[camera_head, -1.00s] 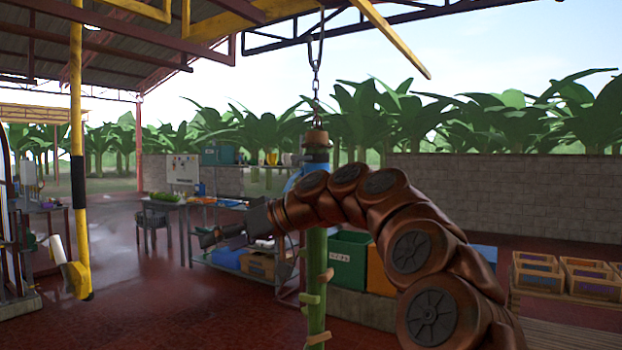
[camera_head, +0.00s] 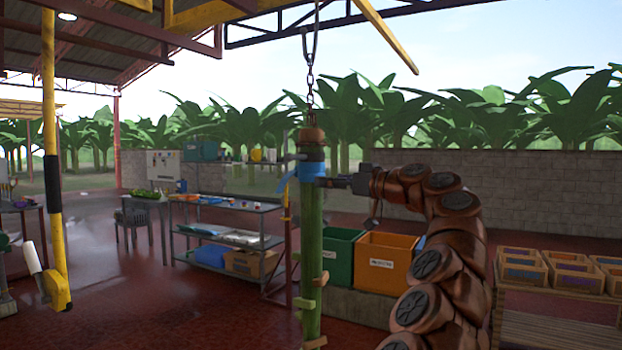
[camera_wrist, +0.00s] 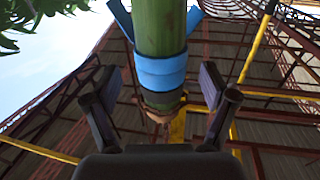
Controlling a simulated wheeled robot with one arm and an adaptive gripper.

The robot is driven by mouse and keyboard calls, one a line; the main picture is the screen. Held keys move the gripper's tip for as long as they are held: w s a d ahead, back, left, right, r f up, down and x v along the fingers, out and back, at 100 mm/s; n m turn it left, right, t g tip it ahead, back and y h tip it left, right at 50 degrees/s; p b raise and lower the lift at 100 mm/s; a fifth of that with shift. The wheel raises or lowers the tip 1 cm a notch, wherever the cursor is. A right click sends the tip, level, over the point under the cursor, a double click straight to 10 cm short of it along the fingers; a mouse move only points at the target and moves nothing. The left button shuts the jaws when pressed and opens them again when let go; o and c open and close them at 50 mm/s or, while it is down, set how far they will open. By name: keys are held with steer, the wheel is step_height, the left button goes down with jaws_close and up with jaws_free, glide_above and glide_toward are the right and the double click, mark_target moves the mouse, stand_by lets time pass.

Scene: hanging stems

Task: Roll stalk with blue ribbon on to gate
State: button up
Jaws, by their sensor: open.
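The green stalk (camera_head: 311,240) hangs upright from a chain (camera_head: 310,75) on the overhead rail. A blue ribbon (camera_head: 311,171) is tied near its top; it also shows in the wrist view (camera_wrist: 160,72). My gripper (camera_head: 328,182) is at the ribbon's height, just right of the stalk and pointing at it. In the wrist view my gripper (camera_wrist: 160,105) is open, with one finger on each side of the stalk and gaps on both sides. I cannot tell which part is the gate.
A yellow pole with a black sleeve (camera_head: 52,183) hangs at the left. A table with shelves (camera_head: 225,238) stands behind the stalk. Green (camera_head: 340,255) and orange (camera_head: 384,262) bins and wooden crates (camera_head: 525,270) are at the right. The red floor at left is largely clear.

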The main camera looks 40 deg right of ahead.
mark_target(312, 179)
steer(key=w, duration=0.2)
steer(key=w+p, duration=0.1)
steer(key=w, duration=0.1)
steer(key=w+p, duration=0.1)
steer(key=w, duration=0.1)
steer(key=shift+w+a, duration=0.3)
jaws_close()
stand_by(0.5)
